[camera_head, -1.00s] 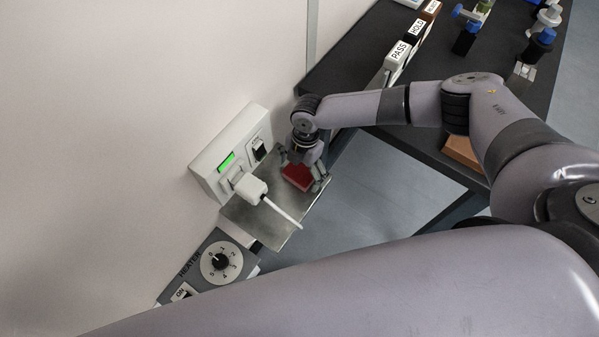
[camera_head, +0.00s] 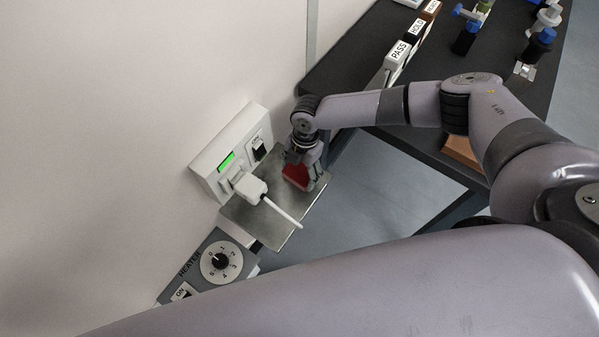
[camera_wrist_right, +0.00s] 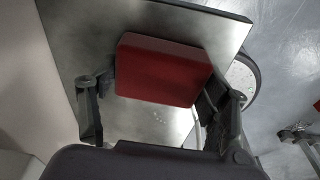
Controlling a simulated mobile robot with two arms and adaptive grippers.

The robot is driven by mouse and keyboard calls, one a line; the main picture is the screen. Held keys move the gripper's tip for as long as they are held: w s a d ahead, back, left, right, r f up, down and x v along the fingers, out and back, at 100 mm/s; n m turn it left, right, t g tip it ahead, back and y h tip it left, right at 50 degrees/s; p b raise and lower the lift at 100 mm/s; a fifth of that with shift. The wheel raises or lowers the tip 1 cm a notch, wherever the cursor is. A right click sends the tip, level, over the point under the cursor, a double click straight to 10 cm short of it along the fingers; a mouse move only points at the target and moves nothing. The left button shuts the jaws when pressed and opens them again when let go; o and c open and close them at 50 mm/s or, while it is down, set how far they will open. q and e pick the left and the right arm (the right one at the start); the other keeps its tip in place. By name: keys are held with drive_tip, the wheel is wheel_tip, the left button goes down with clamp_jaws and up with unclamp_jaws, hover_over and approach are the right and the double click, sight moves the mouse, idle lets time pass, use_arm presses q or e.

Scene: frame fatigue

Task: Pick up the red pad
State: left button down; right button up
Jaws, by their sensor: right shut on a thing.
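The red pad (camera_head: 297,177) is a rounded red block at the metal shelf (camera_head: 243,213) on the wall. My right gripper (camera_head: 304,172) is shut on the pad from above. In the right wrist view the red pad (camera_wrist_right: 162,70) sits between the two fingers of my right gripper (camera_wrist_right: 160,85), one at each side. The metal shelf (camera_wrist_right: 150,122) shows behind and below the pad. I cannot tell whether the pad still touches the shelf. My left gripper is not in view.
A heater dial panel (camera_head: 220,261) is below. A dark table (camera_head: 345,60) with PASS and HOLD bins (camera_head: 397,55) is at upper right.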

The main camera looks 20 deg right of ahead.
wheel_tip(320, 180, up, 28)
idle(0.5)
drive_tip(key=o, duration=0.5)
drive_tip(key=shift+c, duration=0.2)
drive_tip(key=c, duration=0.5)
